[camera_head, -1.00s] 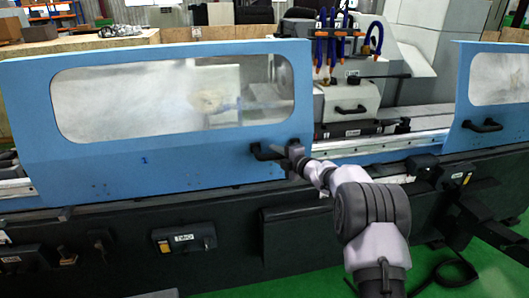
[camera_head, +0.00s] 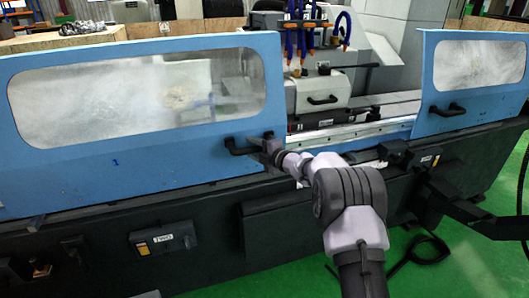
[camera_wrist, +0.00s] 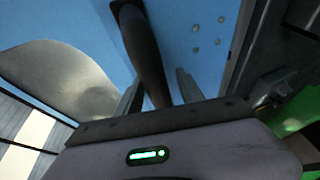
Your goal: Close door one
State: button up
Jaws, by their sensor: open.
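Door one (camera_head: 60,170) is the blue sliding panel with a window and a small "1", on the left of the machine in the head view. Its black handle (camera_head: 240,150) sits near its right edge. In the wrist view the dark handle bar (camera_wrist: 140,50) runs down between the two fingers of my gripper (camera_wrist: 158,92). The fingers are open around the bar; whether they touch it I cannot tell. In the head view my gripper (camera_head: 268,146) is at the handle's right end. A wide gap separates door one from the second blue door (camera_head: 440,118) at right.
The grinding head (camera_head: 318,92) with blue hoses shows in the gap, behind the rail (camera_head: 345,132). The dark machine base (camera_head: 100,225) runs along below the doors, with a switch box (camera_head: 165,238).

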jog(key=p+v, duration=0.2)
jog(key=v, duration=1.4)
jog(key=shift+s+d+r, duration=0.1)
